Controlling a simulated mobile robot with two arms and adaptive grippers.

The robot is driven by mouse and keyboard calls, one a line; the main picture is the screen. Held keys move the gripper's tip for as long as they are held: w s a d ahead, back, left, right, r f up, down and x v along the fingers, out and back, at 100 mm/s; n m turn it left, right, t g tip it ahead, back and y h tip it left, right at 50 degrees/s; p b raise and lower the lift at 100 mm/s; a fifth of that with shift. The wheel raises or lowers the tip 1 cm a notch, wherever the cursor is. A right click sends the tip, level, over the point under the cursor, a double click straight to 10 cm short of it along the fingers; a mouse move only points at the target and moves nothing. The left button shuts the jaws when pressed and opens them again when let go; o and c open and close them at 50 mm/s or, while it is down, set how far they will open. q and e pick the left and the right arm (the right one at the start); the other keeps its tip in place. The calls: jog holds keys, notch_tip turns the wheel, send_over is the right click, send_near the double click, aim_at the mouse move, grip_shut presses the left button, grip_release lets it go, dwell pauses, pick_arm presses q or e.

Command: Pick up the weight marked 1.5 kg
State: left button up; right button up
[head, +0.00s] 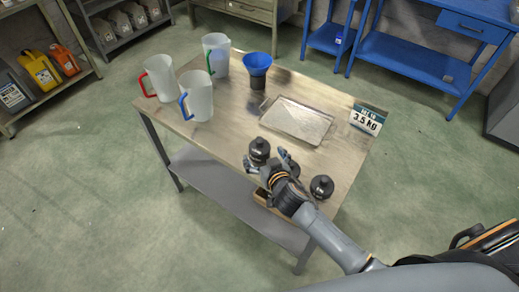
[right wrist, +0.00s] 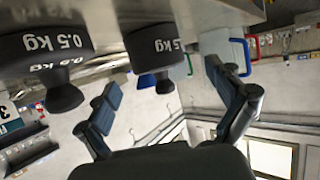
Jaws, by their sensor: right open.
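Three black weights with knobs stand near the table's front edge in the head view: one on the left (head: 259,150), one partly hidden behind my gripper (head: 294,169), and one on the right (head: 321,187). My right gripper (head: 270,162) is open, its fingers just in front of the left weight. The right wrist view looks upside down. There a weight (right wrist: 155,55) shows between and beyond the open fingers (right wrist: 170,100), apart from them; its label shows "kg" and a 5, first digit unclear. A weight marked 0.5 kg (right wrist: 45,50) is left of it. My left gripper is out of view.
A metal tray (head: 297,120) and a sign reading 3.5 KG (head: 367,119) are on the table behind the weights. A blue funnel (head: 257,66) and three pitchers with red (head: 164,78), blue (head: 198,98) and green (head: 217,53) handles stand toward the back left.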

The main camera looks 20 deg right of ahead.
aim_at(261, 149)
jog(key=shift+p+x, duration=0.3)
jog(key=shift+x, duration=2.4)
jog(key=shift+s+d+f, duration=0.1)
jog(key=shift+d+f, duration=0.05)
jog(key=c, duration=1.9)
jog(key=shift+r, duration=0.3)
